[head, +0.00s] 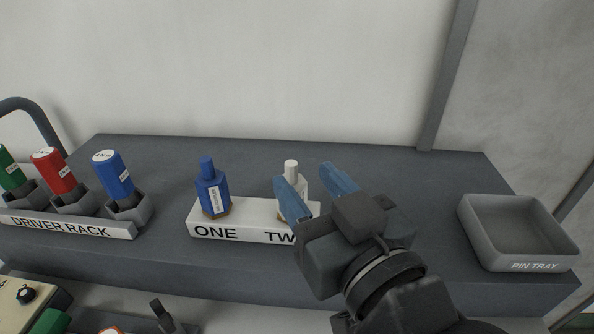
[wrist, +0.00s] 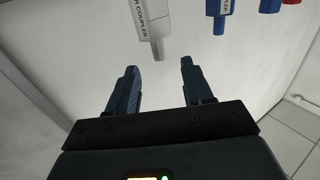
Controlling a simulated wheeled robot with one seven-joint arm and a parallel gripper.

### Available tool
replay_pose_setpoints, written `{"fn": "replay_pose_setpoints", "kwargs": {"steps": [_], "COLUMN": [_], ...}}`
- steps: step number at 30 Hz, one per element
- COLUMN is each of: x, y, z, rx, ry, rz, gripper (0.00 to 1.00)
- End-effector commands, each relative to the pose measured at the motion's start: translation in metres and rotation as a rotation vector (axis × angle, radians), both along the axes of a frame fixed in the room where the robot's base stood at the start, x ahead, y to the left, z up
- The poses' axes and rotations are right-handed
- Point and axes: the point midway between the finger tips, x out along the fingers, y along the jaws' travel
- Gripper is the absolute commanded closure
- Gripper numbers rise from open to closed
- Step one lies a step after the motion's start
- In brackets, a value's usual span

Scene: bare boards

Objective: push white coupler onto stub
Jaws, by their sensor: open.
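The white coupler (head: 291,168) stands upright on the block at the label that reads TW, the rest hidden by my gripper. Its lower part is partly behind my left finger. It also shows in the wrist view (wrist: 149,25), top centre, with its narrow end pointing toward the gap between my fingers. My gripper (head: 312,182) is open and empty, its fingers near the coupler. In the wrist view the open fingers (wrist: 158,70) lie apart from the coupler, on either side of its line. The stub is hidden from view.
A blue coupler (head: 212,190) stands on the white block (head: 258,231) at ONE. The driver rack (head: 70,226) with green, red and blue drivers is at left. An empty grey pin tray (head: 515,232) is at right. The bench behind the block is clear.

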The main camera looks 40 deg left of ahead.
Motion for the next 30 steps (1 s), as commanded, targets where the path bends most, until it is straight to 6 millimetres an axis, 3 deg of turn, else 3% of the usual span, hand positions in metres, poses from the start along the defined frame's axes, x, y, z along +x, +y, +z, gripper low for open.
{"fn": "replay_pose_setpoints", "kwargs": {"steps": [7,23,26,30], "x": [-0.011,-0.011,-0.01,-0.006], "y": [-0.02,-0.021,-0.026,-0.056], "z": [0.0,0.0,-0.006,-0.036], "rx": [0.0,0.0,0.001,0.004], "ry": [0.0,0.0,0.011,0.06], "rz": [-0.001,0.0,-0.018,-0.11], "gripper": [0.49,0.49,0.49,0.49]}}
